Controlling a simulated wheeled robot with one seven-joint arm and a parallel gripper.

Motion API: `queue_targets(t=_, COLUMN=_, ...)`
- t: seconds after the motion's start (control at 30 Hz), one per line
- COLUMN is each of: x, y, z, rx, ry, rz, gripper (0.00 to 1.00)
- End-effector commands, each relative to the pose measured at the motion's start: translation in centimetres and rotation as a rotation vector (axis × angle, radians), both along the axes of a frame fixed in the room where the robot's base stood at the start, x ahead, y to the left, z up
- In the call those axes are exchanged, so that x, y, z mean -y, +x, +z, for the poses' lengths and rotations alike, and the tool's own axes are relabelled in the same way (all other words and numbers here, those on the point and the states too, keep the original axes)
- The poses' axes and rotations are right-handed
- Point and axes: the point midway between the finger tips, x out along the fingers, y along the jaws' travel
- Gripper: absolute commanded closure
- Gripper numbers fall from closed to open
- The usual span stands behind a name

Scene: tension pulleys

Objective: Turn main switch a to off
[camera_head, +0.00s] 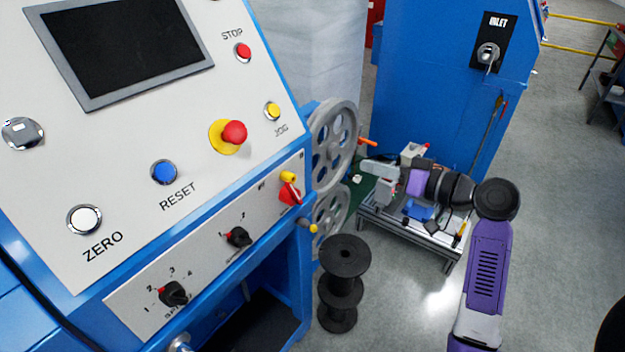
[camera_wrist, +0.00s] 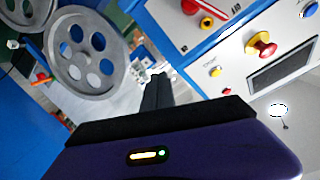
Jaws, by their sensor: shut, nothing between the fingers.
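A red rotary switch with yellow (camera_head: 290,192) sits at the right end of the lower white strip of the machine panel, the likeliest main switch. Its handle slants, but I cannot read its label or position marks. In the wrist view the red switch (camera_wrist: 190,6) is at the top edge, partly cut off. My gripper (camera_wrist: 157,88) shows in the wrist view with its dark fingers shut and empty. It is apart from the switch. In the head view my arm reaches in from the right, with its end to the right of the panel.
A red mushroom button (camera_head: 234,132), a black selector (camera_head: 238,237) and another black selector (camera_head: 174,293) share the panel. Grey pulley wheels (camera_head: 335,140) stand right beside the switch. A black spool (camera_head: 345,257) stands below. A blue cabinet (camera_head: 425,80) is behind my arm.

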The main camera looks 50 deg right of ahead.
Motion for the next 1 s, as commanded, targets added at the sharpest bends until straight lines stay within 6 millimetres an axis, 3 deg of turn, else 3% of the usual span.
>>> queue_targets(t=0.1, x=-1.8, y=-0.2, z=0.8, rx=0.038, ry=0.312, rz=0.096, gripper=1.00)
queue_targets(t=0.3, x=-5.0, y=-0.4, z=0.8, rx=0.014, ry=0.633, rz=0.201, gripper=1.00)
queue_targets(t=0.57, x=-5.5, y=0.6, z=0.6, rx=-0.005, ry=0.705, rz=0.197, gripper=1.00)
queue_targets(t=1.0, x=-7.6, y=8.4, z=-0.1, rx=-0.006, ry=0.703, rz=0.196, gripper=1.00)
